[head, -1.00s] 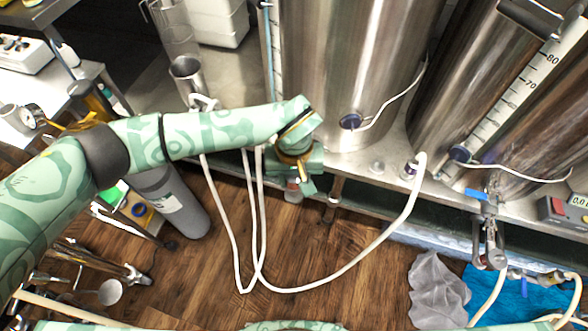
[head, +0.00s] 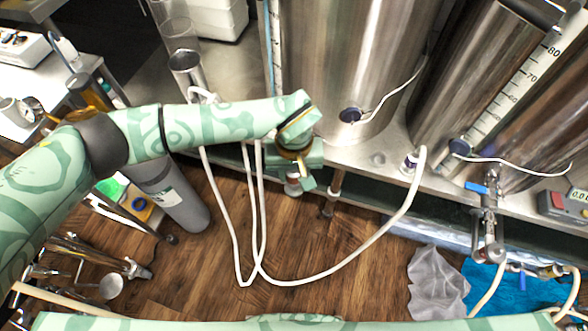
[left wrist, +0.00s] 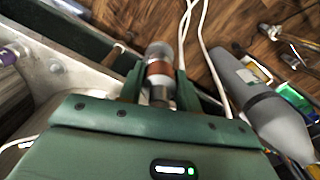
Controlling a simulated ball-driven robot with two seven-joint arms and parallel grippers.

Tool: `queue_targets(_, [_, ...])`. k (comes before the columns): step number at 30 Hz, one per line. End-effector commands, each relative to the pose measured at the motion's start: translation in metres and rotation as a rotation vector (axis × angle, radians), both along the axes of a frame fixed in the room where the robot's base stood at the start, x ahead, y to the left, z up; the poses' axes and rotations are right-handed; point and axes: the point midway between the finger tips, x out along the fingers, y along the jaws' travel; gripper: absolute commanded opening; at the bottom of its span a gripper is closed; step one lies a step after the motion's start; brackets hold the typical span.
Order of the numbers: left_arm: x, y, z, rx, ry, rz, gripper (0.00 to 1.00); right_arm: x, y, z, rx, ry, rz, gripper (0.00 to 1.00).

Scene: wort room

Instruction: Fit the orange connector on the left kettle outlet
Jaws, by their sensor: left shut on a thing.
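The left kettle (head: 345,65) is the large steel vessel at top centre in the head view. Its outlet is not visible; my left arm covers part of the kettle's lower front. My left gripper (head: 300,174) is at the bench's front edge, below the kettle. In the left wrist view the gripper (left wrist: 159,85) is shut on the connector (left wrist: 160,70), a metal piece with an orange band between the fingers. In the head view the connector is mostly hidden by the gripper. My right gripper is not in view.
White hoses (head: 330,273) loop down over the wooden floor. Another steel kettle (head: 465,80) stands to the right, with a blue-handled valve (head: 490,200) near the bench edge. A grey cylinder (head: 178,198) stands below my arm. A grey cloth (head: 437,285) lies at lower right.

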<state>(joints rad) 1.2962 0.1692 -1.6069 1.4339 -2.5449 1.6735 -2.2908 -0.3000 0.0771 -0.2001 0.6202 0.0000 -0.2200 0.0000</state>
Motion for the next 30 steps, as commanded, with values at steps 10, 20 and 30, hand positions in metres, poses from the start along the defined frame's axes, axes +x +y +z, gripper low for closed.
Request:
queue_targets(10, [0.000, 0.000, -0.008, 0.000, 0.000, 0.000, 0.07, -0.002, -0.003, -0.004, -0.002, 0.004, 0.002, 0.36])
queue_targets(20, [0.000, 0.000, -0.014, 0.000, 0.000, 0.000, 0.07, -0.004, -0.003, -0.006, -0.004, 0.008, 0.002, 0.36])
queue_targets(30, [0.000, 0.000, -0.021, 0.000, 0.000, 0.000, 0.07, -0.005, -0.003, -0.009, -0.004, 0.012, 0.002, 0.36])
